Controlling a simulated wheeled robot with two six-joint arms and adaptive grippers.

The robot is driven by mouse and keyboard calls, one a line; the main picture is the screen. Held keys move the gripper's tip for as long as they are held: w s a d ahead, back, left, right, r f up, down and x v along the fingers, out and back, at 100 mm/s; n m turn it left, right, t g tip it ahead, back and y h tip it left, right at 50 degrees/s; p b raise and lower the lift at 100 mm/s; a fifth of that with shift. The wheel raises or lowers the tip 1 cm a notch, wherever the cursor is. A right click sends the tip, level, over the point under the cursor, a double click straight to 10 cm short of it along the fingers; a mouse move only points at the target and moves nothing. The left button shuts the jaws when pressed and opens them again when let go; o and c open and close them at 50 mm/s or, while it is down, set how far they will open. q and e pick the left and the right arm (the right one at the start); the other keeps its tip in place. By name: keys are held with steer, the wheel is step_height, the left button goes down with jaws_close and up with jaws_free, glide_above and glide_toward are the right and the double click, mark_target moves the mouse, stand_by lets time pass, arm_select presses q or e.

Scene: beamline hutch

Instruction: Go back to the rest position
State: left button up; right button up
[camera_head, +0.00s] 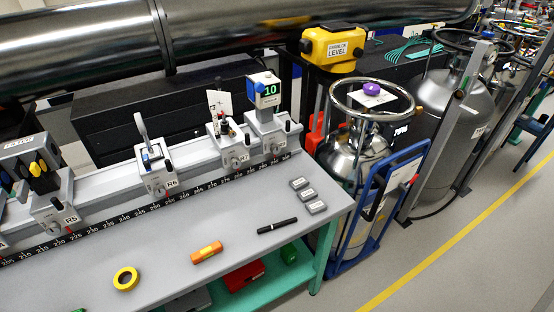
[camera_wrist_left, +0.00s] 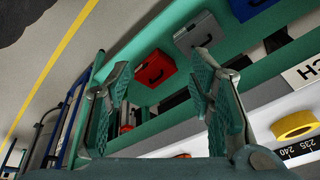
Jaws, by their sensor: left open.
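My left gripper (camera_wrist_left: 161,70) shows in the left wrist view with its two green padded fingers wide apart. It is open and nothing is between the fingers. It appears near the front side of the bench, with the lower shelf behind the fingers. Neither arm shows in the head view, and my right gripper is in neither view.
The grey bench top (camera_head: 170,240) carries a yellow tape roll (camera_head: 126,279), an orange block (camera_head: 206,253), a black marker (camera_head: 277,226) and small grey blocks (camera_head: 311,194). A rail with riders runs behind. A blue cart (camera_head: 372,215) stands right; a red case (camera_wrist_left: 154,69) is on the shelf.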

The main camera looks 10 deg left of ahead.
arm_select(q)
steer(key=s+a+f+g, duration=0.1)
steer(key=s+f, duration=0.2)
steer(key=f, duration=1.3)
steer(key=s+f+g, duration=0.1)
steer(key=s+f, duration=0.9)
steer(key=s, duration=0.3)
steer(key=shift+a+f, duration=0.25)
steer(key=shift+a, duration=0.1)
steer(key=shift+s, duration=0.1)
